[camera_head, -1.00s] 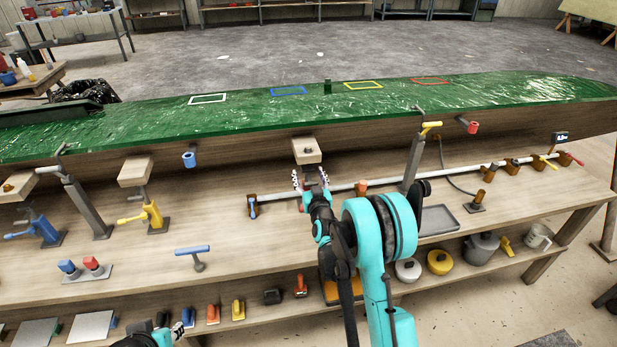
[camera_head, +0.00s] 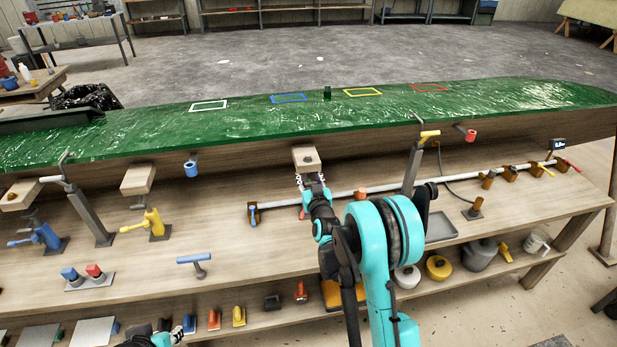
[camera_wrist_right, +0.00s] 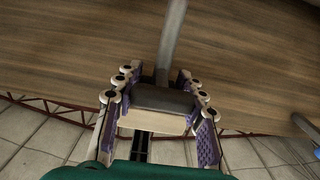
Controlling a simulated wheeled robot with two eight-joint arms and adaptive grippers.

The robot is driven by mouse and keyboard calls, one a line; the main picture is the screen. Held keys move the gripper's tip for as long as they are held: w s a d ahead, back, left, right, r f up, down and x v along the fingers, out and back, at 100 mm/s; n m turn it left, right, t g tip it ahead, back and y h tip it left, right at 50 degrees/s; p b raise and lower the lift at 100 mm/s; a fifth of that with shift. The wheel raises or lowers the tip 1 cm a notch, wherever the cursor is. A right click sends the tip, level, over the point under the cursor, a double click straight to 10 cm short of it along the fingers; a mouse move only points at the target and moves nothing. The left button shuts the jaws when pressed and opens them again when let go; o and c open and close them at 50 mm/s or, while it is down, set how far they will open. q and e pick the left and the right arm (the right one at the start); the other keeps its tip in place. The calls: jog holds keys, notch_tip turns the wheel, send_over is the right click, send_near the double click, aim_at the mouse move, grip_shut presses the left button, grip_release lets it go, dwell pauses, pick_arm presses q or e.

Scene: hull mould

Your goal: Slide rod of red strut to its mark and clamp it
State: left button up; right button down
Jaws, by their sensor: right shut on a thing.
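The strut that my right gripper (camera_head: 312,188) is at has a wooden pad (camera_head: 306,158) on top, just below the hull (camera_head: 420,135). A bit of red body (camera_head: 301,212) shows beside my gripper; the rest is hidden behind my arm. In the right wrist view my gripper (camera_wrist_right: 160,105) is shut on a block (camera_wrist_right: 160,120), one finger on each side. A grey rod (camera_wrist_right: 172,45) runs up from the block. The rod's mark and the clamp cannot be made out. My left gripper (camera_head: 178,330) shows only partly at the bottom edge; its jaws are unclear.
A yellow strut (camera_head: 150,222) and a blue strut (camera_head: 45,235) stand to the left. A long white pipe (camera_head: 400,187) lies in brackets beside the right gripper.

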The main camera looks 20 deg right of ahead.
jog(key=c, duration=0.8)
grip_release()
jog(key=shift+r, duration=0.15)
jog(key=shift+c, duration=0.2)
jog(key=s+a, duration=0.1)
jog(key=s, duration=1.1)
jog(key=shift+w+a, duration=0.1)
